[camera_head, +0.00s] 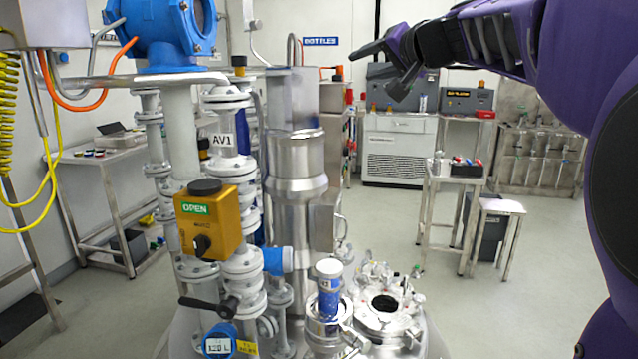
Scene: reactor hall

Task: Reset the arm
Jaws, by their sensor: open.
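My purple arm comes in from the right edge and reaches left across the upper part of the head view. My gripper (372,66) is at its end, dark, with its two fingers apart and nothing between them. It hangs in the air above and behind the reactor lid, in front of the grey machine at the back. It appears clear of the reactor fittings.
White pipes marked AV1 (222,140) rise at left. Steel tables (449,180) stand behind.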

